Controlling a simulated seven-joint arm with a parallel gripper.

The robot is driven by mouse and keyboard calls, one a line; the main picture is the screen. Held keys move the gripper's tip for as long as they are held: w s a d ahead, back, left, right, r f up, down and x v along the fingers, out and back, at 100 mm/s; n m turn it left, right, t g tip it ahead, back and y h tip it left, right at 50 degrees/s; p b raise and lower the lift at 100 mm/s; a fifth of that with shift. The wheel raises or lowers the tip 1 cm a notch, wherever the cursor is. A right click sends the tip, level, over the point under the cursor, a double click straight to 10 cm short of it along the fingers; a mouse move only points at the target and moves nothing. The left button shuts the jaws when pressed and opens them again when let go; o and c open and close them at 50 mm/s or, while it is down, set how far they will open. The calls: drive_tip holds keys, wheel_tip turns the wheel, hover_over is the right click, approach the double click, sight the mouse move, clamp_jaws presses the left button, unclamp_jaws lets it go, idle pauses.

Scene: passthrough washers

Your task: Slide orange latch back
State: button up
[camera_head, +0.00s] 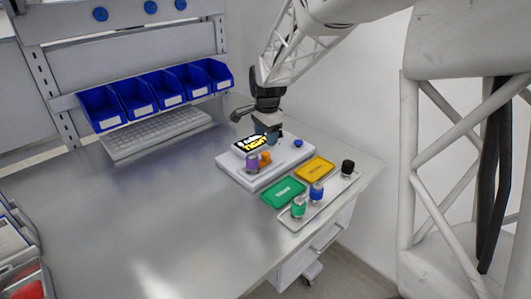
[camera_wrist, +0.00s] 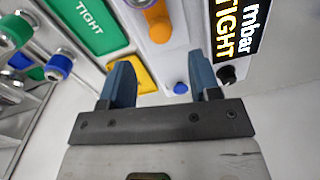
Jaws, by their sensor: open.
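The orange latch (camera_head: 265,158) is on the white device (camera_head: 236,169), beside a purple-topped part (camera_head: 252,163). In the wrist view the orange latch (camera_wrist: 159,25) is at the top middle, beyond the fingertips. My gripper (camera_head: 266,139) is over the back part of the device, behind the latch in the head view. In the wrist view my gripper (camera_wrist: 160,62) has its two blue fingers spread with nothing between them. It is apart from the latch. The head view does not show the gap between the fingertips and the device clearly.
The device has a lit display (camera_head: 252,144) and a blue knob (camera_head: 298,143). In front are a green tray (camera_head: 283,191), a yellow tray (camera_head: 315,170) and a white tray (camera_head: 290,226) with green, blue and black-topped parts. The table's left is clear.

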sight(266, 153)
drive_tip(key=shift+w+a+f, duration=0.1)
drive_tip(key=shift+f, duration=3.5)
drive_tip(key=shift+c, duration=0.3)
clamp_jaws()
